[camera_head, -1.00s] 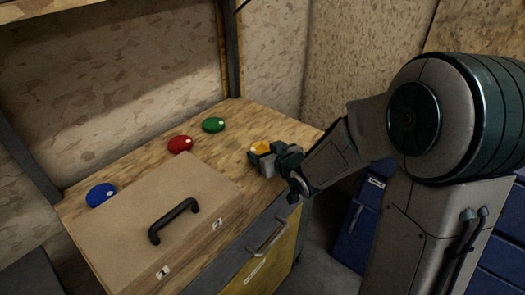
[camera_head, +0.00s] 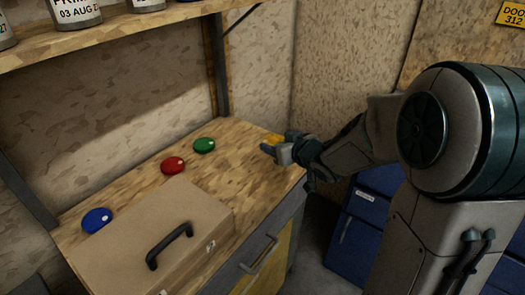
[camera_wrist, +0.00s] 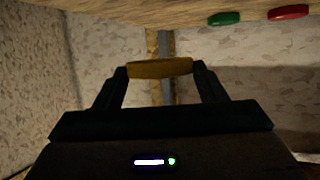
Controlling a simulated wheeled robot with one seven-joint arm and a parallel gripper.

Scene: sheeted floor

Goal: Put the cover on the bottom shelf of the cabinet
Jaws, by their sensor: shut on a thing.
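My gripper (camera_head: 279,150) is shut on a yellow cover (camera_wrist: 160,68), which spans between the two fingers in the wrist view. In the head view the yellow cover (camera_head: 275,139) is partly hidden by my gripper. My gripper is at the right edge of the wooden bench top. Which furniture is the task's cabinet is not certain. A wooden shelf (camera_head: 130,37) with several tins runs above the bench, and a blue cabinet (camera_head: 355,225) stands on the floor at the right.
On the bench lie a green cover (camera_head: 204,146), a red cover (camera_head: 173,165) and a blue cover (camera_head: 97,219). A brown case (camera_head: 125,230) with a black handle fills the front left. The back right bench top is clear. A grey handle (camera_head: 259,254) sticks out from the bench front.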

